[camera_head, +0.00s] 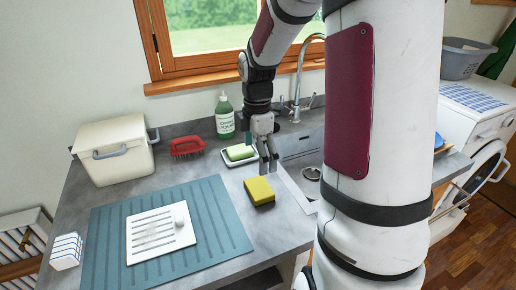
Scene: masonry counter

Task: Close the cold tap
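A chrome tap (298,88) with a tall curved spout stands behind the sink (302,150), near the window. A small lever (311,100) shows at its base. I cannot tell which handle is the cold one, or whether water runs; my arm hides part of the sink and spout end. My gripper (269,168) points down in front and to the left of the tap, above the counter near the sink's left edge. Its two fingers are apart with nothing between them, and it does not touch the tap.
A yellow sponge (259,191) lies just below my gripper. A soap dish (239,155) with green soap, a green bottle (224,118) and a red brush (187,147) stand to the left. A white box (113,150) and a teal mat (225,222) fill the left counter.

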